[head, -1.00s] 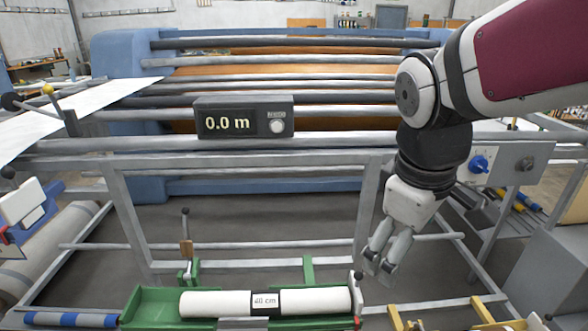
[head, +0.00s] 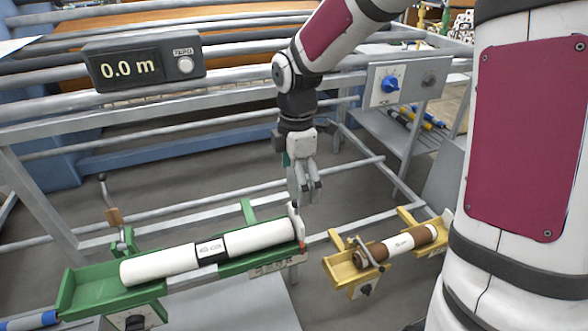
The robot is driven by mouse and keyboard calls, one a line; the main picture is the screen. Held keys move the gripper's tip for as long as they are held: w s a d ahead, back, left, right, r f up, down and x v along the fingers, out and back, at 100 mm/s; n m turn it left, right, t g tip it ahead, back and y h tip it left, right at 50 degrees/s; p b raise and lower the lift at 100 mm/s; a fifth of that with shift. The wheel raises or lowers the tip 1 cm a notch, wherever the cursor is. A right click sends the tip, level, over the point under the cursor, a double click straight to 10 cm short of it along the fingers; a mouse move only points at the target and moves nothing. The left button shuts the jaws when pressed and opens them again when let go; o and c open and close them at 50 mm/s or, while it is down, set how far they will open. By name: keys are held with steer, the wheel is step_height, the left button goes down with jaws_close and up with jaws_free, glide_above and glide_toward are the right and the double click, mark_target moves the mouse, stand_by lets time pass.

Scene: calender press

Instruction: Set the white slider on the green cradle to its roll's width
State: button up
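The green cradle (head: 92,291) lies at lower left in the head view and holds a white roll (head: 160,263) with a dark band and a small label I cannot read. The white slider (head: 297,222) is a thin upright plate at the cradle's right end, close to the roll's right end. My gripper (head: 305,196) points down just above and behind the slider. Its fingers look close together, and I cannot tell whether they touch the slider or hold anything.
A yellow cradle (head: 342,271) with a brown and white roll (head: 400,244) stands to the right. A display (head: 145,64) reading 0.0 m sits on the rails (head: 200,98) behind. A control box with a blue knob (head: 390,84) is at upper right. A lever (head: 109,200) rises at the green cradle's left.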

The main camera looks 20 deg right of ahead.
mark_target(272, 226)
step_height(272, 226, down, 11)
steer(key=shift+r+b, duration=0.1)
steer(key=shift+b, duration=1)
steer(key=c, duration=1.3)
steer(key=shift+a, duration=0.15)
steer(key=shift+a, duration=2.95)
